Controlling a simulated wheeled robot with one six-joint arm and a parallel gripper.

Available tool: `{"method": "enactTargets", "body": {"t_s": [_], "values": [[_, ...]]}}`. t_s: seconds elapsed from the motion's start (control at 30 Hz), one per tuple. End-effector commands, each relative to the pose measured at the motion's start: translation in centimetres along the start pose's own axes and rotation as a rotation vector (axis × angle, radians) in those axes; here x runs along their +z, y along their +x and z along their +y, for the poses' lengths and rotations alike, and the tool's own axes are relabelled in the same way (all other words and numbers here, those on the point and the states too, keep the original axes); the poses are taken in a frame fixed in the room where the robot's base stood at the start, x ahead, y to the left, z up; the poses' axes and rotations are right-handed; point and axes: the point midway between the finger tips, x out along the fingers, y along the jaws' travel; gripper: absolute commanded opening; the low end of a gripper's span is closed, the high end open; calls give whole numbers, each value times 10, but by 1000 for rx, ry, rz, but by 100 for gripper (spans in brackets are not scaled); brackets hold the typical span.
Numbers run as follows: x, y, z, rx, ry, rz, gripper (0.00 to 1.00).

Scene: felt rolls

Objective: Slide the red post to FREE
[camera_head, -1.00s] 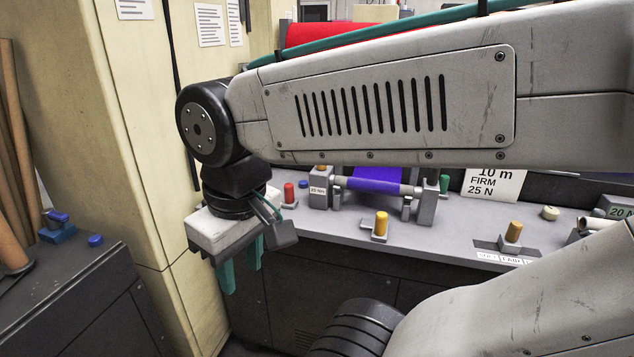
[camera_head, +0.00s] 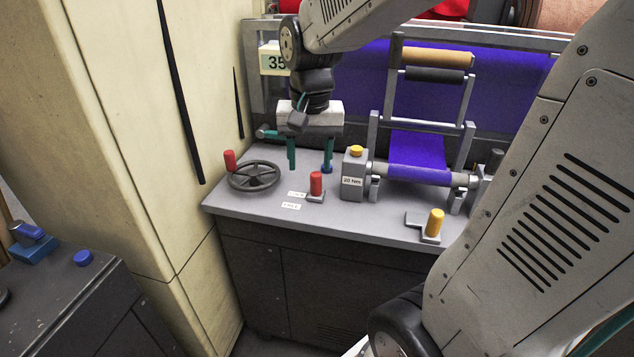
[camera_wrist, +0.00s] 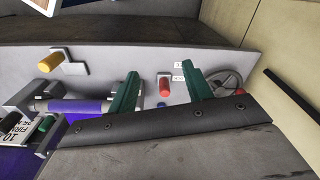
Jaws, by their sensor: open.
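The red post (camera_head: 316,183) stands upright on a small grey foot at the bench's left part. Two small white labels (camera_head: 291,206) lie on the bench left of the post; their print is too small to read. My gripper (camera_head: 309,169) is open and empty, its teal fingers pointing down, above and behind the post in the head view. In the wrist view the red post (camera_wrist: 165,86) shows between the open fingers of my gripper (camera_wrist: 160,74), apart from both. The labels (camera_wrist: 179,70) show there beside it.
A black handwheel (camera_head: 254,176) with a red handle is left of the post. A grey block (camera_head: 354,180) marked 20 Nm with a yellow knob stands close on its right. A yellow post (camera_head: 434,223) and purple felt roller (camera_head: 420,173) are further right.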

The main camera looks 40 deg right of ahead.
Motion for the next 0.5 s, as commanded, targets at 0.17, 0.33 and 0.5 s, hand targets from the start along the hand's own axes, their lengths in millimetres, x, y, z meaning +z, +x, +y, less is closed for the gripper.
{"method": "enactTargets", "body": {"t_s": [0.17,0.33,0.5], "values": [[-79,46,3,20,274,-29,50],[-126,84,12,31,452,-40,50],[-145,102,17,35,531,-43,50]]}}
